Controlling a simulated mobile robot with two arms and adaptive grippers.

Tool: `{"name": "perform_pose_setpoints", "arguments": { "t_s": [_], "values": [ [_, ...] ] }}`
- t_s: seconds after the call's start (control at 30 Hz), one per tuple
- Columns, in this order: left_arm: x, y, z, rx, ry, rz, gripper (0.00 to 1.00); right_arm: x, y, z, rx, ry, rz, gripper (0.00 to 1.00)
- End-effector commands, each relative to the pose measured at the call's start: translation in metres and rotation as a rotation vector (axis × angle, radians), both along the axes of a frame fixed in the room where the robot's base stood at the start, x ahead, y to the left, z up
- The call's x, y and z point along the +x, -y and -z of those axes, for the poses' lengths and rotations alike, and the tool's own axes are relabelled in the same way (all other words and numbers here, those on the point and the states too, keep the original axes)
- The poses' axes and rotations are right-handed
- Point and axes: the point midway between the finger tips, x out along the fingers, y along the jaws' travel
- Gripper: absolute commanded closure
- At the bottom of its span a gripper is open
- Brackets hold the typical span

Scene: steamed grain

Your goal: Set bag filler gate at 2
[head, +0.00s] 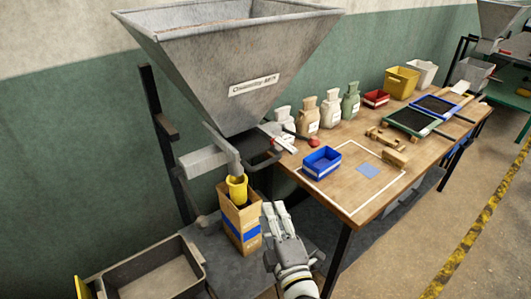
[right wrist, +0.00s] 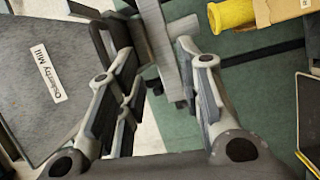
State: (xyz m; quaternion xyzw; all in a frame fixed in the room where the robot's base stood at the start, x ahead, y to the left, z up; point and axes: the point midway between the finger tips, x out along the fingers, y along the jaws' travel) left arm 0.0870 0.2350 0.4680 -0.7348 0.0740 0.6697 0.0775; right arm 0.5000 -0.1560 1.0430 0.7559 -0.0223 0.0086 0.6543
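A large grey metal hopper (head: 225,70) with a white label stands at the upper left in the head view. It also shows at the left of the right wrist view (right wrist: 40,95). Under it is the filler outlet with a dark gate part and looped handle (head: 265,178); a dark loop (right wrist: 100,38) shows beyond the left finger in the wrist view. Gate numbers are not readable. A yellow spout (head: 236,188) sits over an open brown bag (head: 240,222) with a blue band. My right gripper (head: 273,208) is open and empty, right of the bag and below the handle. My left gripper is not in view.
A grey crate (head: 155,280) is at lower left. The floor right of the table is open.

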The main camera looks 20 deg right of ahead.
Motion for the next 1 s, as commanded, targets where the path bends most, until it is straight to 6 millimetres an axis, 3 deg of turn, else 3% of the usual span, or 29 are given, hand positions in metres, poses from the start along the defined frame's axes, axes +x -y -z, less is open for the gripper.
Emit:
{"name": "perform_pose_setpoints", "arguments": {
  "t_s": [0.03, 0.1, 0.2, 0.37, 0.8, 1.0],
  "values": [
    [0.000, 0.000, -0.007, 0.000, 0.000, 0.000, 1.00, -0.003, 0.003, -0.030, -0.026, 0.045, 0.011, 0.66],
    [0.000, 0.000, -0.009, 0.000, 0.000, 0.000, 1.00, -0.006, 0.005, -0.053, -0.053, 0.086, 0.024, 0.66],
    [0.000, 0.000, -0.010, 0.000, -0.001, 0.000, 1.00, -0.009, 0.008, -0.069, -0.075, 0.116, 0.034, 0.66],
    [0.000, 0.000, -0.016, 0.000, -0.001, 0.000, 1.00, 0.000, 0.009, -0.076, -0.080, 0.125, 0.037, 0.66],
    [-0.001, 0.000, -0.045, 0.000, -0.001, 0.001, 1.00, 0.072, 0.012, -0.088, -0.078, 0.123, 0.036, 0.66],
    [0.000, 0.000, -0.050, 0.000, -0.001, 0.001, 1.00, 0.091, 0.013, -0.089, -0.077, 0.121, 0.035, 0.66]
  ]
}}
